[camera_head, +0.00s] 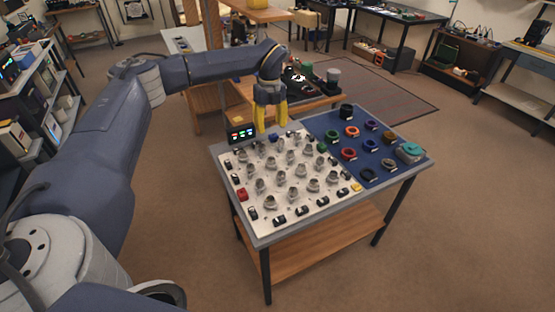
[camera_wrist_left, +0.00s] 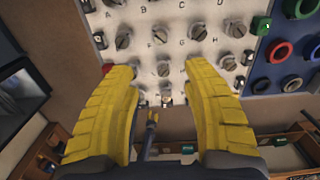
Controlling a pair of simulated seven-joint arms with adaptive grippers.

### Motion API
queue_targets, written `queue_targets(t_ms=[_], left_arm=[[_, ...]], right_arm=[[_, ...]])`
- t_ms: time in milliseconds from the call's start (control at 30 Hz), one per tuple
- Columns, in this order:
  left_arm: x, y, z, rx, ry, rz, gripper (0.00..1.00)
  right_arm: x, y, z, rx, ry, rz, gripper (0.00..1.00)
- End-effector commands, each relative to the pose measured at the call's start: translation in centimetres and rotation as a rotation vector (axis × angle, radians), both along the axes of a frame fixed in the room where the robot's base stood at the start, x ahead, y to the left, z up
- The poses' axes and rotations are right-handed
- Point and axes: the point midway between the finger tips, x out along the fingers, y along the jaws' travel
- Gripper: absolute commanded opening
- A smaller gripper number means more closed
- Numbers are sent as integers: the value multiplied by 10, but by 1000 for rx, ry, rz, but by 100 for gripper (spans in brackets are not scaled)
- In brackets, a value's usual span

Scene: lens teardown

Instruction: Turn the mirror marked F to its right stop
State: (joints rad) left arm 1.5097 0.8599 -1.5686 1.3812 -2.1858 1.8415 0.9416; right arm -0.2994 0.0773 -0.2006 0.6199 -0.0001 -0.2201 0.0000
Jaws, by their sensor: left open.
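The mirrors are small silver knobs on the white panel (camera_head: 303,201), with letters printed beside them. In the left wrist view, the letter F seems to stand by a mirror (camera_wrist_left: 160,38) in the upper middle, but the small print leaves this uncertain. Its turning position cannot be read. In the head view the letters are too small to read. My left gripper (camera_head: 271,126) has its yellow fingers pointing down at the panel's back left part. It also shows in the left wrist view (camera_wrist_left: 159,66), open, the fingers apart with nothing gripped. My right gripper is not in view.
Other mirrors stand close together across the panel. A red button (camera_head: 242,195) and black switches line its edges. The blue area (camera_head: 375,133) on the right holds several coloured rings and a teal object (camera_head: 410,152). A small display (camera_head: 242,134) stands at the back left corner.

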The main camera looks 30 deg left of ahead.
Motion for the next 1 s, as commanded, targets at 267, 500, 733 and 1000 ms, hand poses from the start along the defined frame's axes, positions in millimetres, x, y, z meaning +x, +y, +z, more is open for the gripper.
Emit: queue_targets(t_ms=[267, 500, 733, 1000], left_arm=[[-1, 0, -49, -2, 5, -1, 48], [-1, -1, -92, -3, 3, -1, 48], [0, -1, -129, -3, 3, -1, 48], [0, -1, -155, -3, 1, -1, 48]], right_arm=[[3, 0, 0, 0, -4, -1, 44], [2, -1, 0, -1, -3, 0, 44], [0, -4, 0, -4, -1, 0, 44], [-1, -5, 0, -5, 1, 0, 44]])
